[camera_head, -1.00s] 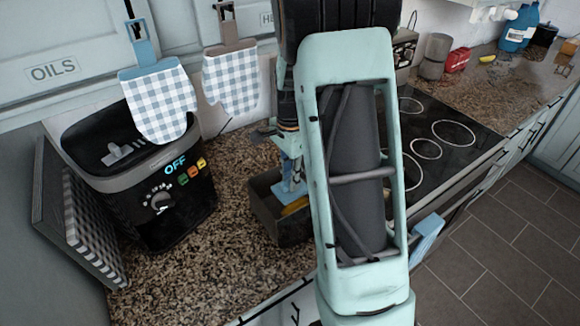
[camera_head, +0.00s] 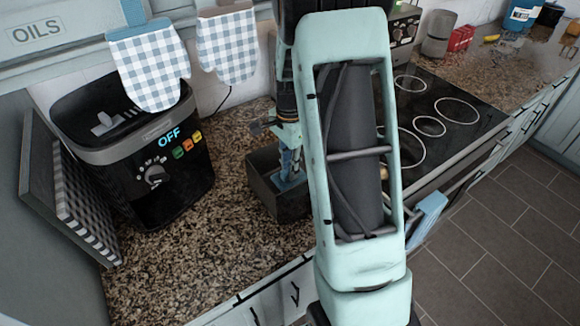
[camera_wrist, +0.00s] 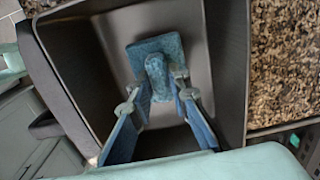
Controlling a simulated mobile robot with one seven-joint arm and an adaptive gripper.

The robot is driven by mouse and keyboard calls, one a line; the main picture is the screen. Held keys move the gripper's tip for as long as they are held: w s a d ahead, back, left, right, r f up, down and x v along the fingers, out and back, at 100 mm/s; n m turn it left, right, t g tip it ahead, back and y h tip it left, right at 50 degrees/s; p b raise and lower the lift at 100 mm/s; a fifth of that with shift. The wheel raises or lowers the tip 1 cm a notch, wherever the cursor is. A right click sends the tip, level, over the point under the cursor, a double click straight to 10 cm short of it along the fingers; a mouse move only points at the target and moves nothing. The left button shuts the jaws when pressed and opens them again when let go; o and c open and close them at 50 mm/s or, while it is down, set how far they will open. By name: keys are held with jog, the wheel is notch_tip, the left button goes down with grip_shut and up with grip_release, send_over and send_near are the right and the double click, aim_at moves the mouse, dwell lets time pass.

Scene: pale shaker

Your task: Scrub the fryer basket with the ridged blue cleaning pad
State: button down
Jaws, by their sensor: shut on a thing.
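The fryer basket (camera_head: 264,198) is a dark, open box on the speckled counter, right of the black fryer. In the wrist view its grey wall (camera_wrist: 226,70) and inside fill the middle. The blue cleaning pad (camera_wrist: 172,47) is square with a rounded knob on top, and sits inside the basket near its floor. My gripper (camera_wrist: 160,86) is shut on the knob, with a finger on each side. In the head view my gripper (camera_head: 290,165) reaches down into the basket, partly behind my arm. The pad's ridged underside is hidden, so I cannot tell whether it touches the floor.
The black fryer (camera_head: 150,160) shows OFF. Checkered mitts (camera_head: 148,65) hang above it. A stove top (camera_head: 435,115) lies to the right, past my arm. A panel with checkered cloth (camera_head: 75,205) leans at the left. The front counter (camera_head: 210,260) is clear.

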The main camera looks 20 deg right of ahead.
aim_at(300, 168)
jog(key=shift+f+b, duration=0.95)
jog(key=shift+f, duration=0.35)
jog(key=shift+d, duration=0.15)
jog(key=shift+w+d+r, duration=0.1)
jog(key=shift+w+d, duration=0.1)
jog(key=shift+d, duration=0.6)
jog(key=shift+w+d+r, duration=0.1)
jog(key=shift+w+d, duration=0.05)
jog(key=shift+d, duration=0.6)
jog(key=shift+d+f, duration=0.1)
jog(key=shift+f, duration=0.15)
jog(key=shift+s+a+f, duration=0.1)
jog(key=shift+s+a, duration=0.2)
jog(key=shift+a, duration=0.7)
jog(key=shift+s+a, duration=0.25)
jog(key=shift+a, duration=0.7)
jog(key=shift+w+d, duration=0.2)
jog(key=shift+d, duration=0.7)
jog(key=shift+w+d, duration=0.2)
jog(key=shift+d, duration=0.65)
jog(key=shift+d+r, duration=0.25)
jog(key=shift+s+a, duration=0.2)
jog(key=shift+a, duration=1.65)
